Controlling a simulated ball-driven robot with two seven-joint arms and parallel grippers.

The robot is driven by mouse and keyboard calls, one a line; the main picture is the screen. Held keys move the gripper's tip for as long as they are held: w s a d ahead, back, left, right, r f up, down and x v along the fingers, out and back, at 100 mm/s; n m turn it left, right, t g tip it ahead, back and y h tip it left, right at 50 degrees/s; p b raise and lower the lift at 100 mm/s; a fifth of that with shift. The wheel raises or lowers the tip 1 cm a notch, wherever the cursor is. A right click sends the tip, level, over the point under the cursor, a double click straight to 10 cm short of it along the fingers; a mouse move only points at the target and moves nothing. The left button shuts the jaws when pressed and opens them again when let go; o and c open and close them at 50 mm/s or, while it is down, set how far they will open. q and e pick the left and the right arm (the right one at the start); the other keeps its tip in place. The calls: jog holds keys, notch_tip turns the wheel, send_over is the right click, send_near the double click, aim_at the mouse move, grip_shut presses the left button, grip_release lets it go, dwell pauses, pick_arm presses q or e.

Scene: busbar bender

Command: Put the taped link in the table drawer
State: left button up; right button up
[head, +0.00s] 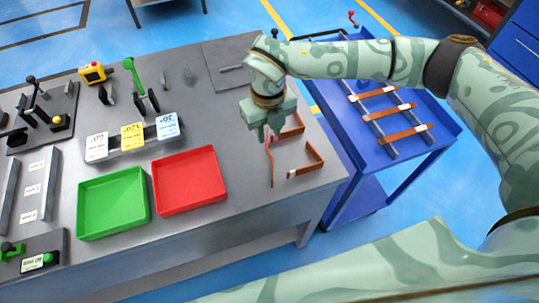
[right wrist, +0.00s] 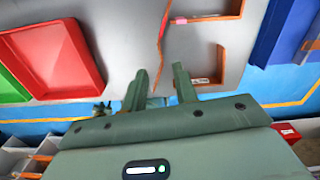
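Two bent copper links lie at the table's right end in the head view: an upper one (head: 293,127), partly hidden by my gripper, and a lower one (head: 314,158) with a white patch at one end. I cannot tell which is the taped link. My right gripper (head: 265,137) points down beside them, above the table. No table drawer can be made out. My left gripper is out of view.
A thin reddish strip (head: 270,163) lies left of the links. The red tray (head: 190,181) and green tray (head: 113,204) sit on the grey table farther left. A blue cart (head: 420,112) with copper bars stands right of the table. My arm crosses the lower right.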

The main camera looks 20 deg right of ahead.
aim_at(270, 154)
notch_tip(270, 154, down, 3)
jog(key=f, duration=0.1)
jog(key=f+b, duration=0.1)
jog(key=f, duration=0.3)
jog(key=shift+s+d, duration=0.1)
jog(key=shift+s, duration=0.3)
grip_shut()
